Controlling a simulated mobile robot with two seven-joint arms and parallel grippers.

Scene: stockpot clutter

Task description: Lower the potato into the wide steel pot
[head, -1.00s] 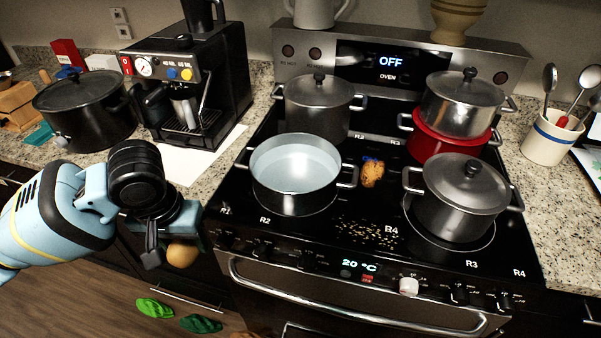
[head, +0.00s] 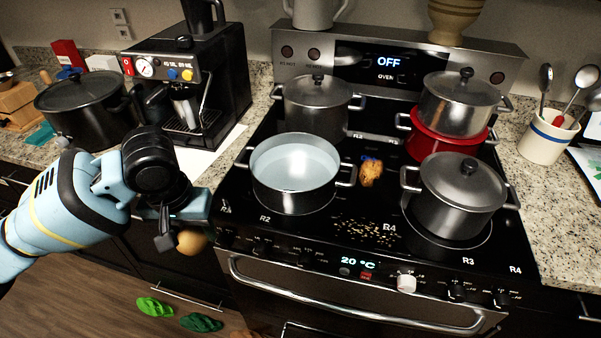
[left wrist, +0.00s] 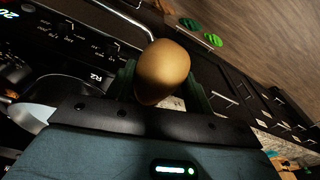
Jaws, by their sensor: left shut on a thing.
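The potato (head: 191,242) is round and tan. My left gripper (head: 180,236) is shut on it, in front of the stove's left front edge and lower than the pot's rim. The potato also shows between the fingers in the left wrist view (left wrist: 163,70). The wide steel pot (head: 294,196) is open, without a lid, and stands on the left front burner, up and to the right of the gripper. Its pale inside looks filled with water, and no potato shows in it. My right gripper is not in view.
A lidded steel pot (head: 462,200) stands right front, another (head: 318,108) behind the open one. A steel pot (head: 461,103) sits on a red pot (head: 446,140). A brownish lump (head: 370,174) and scattered crumbs (head: 368,231) lie on the cooktop. A coffee machine (head: 190,80) stands left.

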